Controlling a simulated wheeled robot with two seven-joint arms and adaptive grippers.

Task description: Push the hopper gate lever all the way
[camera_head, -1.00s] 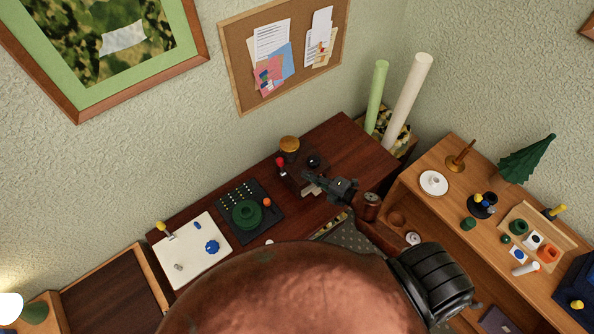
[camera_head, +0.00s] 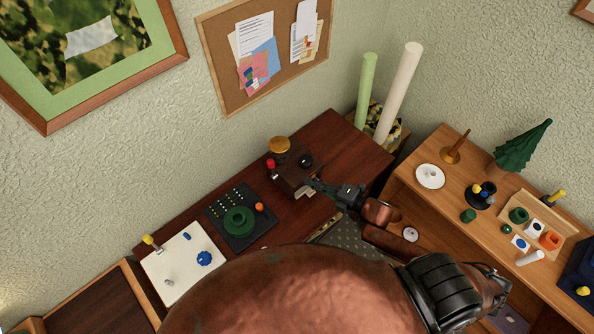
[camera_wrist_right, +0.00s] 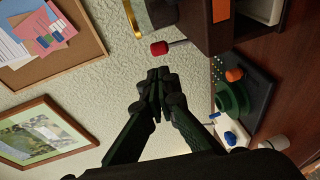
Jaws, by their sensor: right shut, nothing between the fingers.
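The hopper (camera_head: 292,178) is a dark brown box with a gold round top (camera_head: 279,145), standing on the dark wooden desk. Its lever ends in a red knob (camera_head: 270,163) on the box's left side. In the right wrist view the red knob (camera_wrist_right: 159,48) sits on a thin rod running to the box (camera_wrist_right: 202,25). My right gripper (camera_head: 309,183) is shut and empty at the hopper's right side. In the right wrist view its fingertips (camera_wrist_right: 158,75) appear just below the knob, with a small gap in the picture; depth is unclear. My left gripper is out of view.
A dark board with a green round piece (camera_head: 239,221) and an orange knob lies left of the hopper. A white board (camera_head: 178,262) lies beyond it. A wooden shelf (camera_head: 445,205) with small objects stands at right. The wall with a corkboard (camera_head: 212,60) is behind.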

